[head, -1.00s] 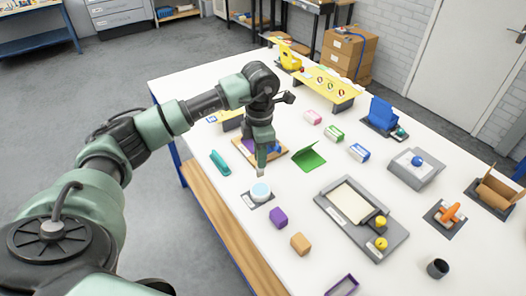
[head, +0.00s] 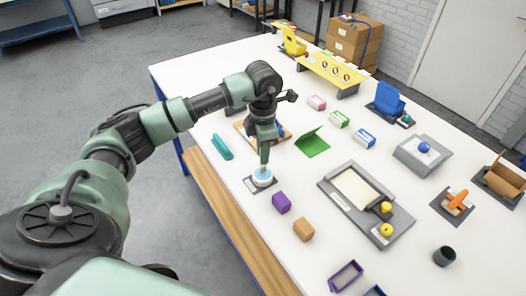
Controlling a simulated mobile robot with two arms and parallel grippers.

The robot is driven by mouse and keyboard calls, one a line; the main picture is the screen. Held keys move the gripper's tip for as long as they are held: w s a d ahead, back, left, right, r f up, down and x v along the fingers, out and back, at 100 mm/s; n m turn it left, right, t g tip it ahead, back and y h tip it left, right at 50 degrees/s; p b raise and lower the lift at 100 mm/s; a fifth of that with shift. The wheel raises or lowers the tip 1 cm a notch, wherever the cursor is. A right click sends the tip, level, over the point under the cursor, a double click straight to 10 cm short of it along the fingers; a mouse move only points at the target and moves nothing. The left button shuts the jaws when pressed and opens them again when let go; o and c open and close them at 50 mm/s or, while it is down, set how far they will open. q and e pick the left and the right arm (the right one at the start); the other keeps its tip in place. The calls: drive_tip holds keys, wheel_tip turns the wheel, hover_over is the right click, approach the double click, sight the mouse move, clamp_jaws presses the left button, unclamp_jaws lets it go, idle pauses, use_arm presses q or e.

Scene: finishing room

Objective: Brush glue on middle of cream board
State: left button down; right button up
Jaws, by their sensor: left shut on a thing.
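The cream board (head: 354,188) lies flat in a grey tray-like fixture (head: 333,198) right of centre. Two yellow knobs (head: 386,229) sit on the fixture's right part. My left gripper (head: 265,143) points down, shut on a slim brush (head: 264,158). Whether the bristles are inside the pot is too small to tell. The gripper is left of the board and apart from it. My right gripper is not in view.
A purple block (head: 281,203) and an orange-tan block (head: 303,229) stand between pot and front edge. A green folded piece (head: 312,143) lies behind the pot, a teal piece (head: 222,147) left. A dark cup (head: 444,257) stands at the right. White table shows between them.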

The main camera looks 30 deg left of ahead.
use_arm(q)
drive_tip(key=shift+f, duration=0.35)
idle(0.5)
drive_tip(key=shift+f+b, duration=0.2)
drive_tip(key=shift+b, duration=0.25)
drive_tip(key=shift+s, duration=0.1)
idle(1.1)
drive_tip(key=shift+r+p, duration=1.95)
drive_tip(key=shift+r, duration=1.6)
